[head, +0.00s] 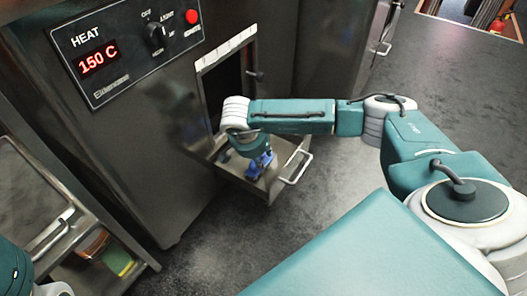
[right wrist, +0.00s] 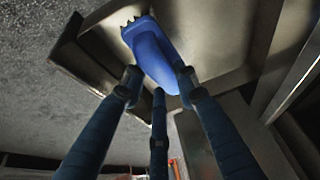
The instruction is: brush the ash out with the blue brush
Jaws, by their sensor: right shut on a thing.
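The blue brush (right wrist: 150,50) shows in the right wrist view between the fingertips of my right gripper (right wrist: 160,83), its dark bristles toward the upper left. My right gripper is shut on it. There the brush is hard to tell from the blue fingers. The drawer also shows behind the brush in the right wrist view (right wrist: 225,35). I cannot make out any ash. My left gripper is not in view.
The oven's control panel (head: 125,45) reads 150 C. A dark hatch opening (head: 218,88) is above the drawer. A bar handle (head: 298,168) sticks out at the drawer's front. A shelf unit (head: 75,235) stands at lower left. The grey floor (head: 330,170) is clear beside the drawer.

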